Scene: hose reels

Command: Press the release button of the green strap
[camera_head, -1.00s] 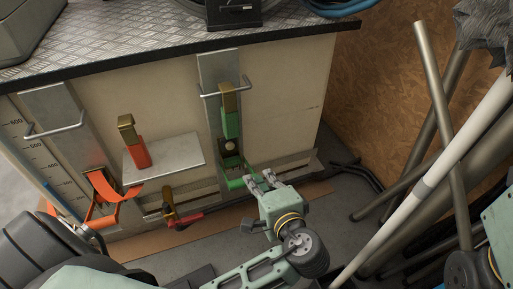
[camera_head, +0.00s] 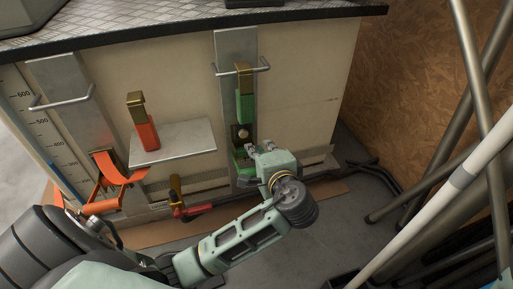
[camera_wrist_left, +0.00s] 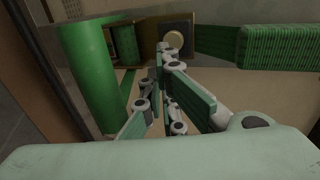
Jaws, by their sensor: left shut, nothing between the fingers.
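The green strap (camera_head: 243,106) hangs on a grey metal upright, with a brass hook at its top over a steel bar. Below it is a dark buckle with a round pale release button (camera_head: 242,132). A lower green strap part (camera_head: 242,162) is under the buckle. My left gripper (camera_head: 258,148) is shut and empty, just below and right of the button. In the left wrist view, the fingertips (camera_wrist_left: 165,52) lie close to the round button (camera_wrist_left: 174,39), slightly overlapping its square housing; contact cannot be told. A green roll (camera_wrist_left: 88,75) stands at left.
An orange strap (camera_head: 145,135) with a brass hook hangs to the left by a metal plate (camera_head: 178,141). A red-handled tool (camera_head: 190,210) is below. Metal poles (camera_head: 440,180) lean at the right. A checker-plate worktop (camera_head: 140,32) overhangs above.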

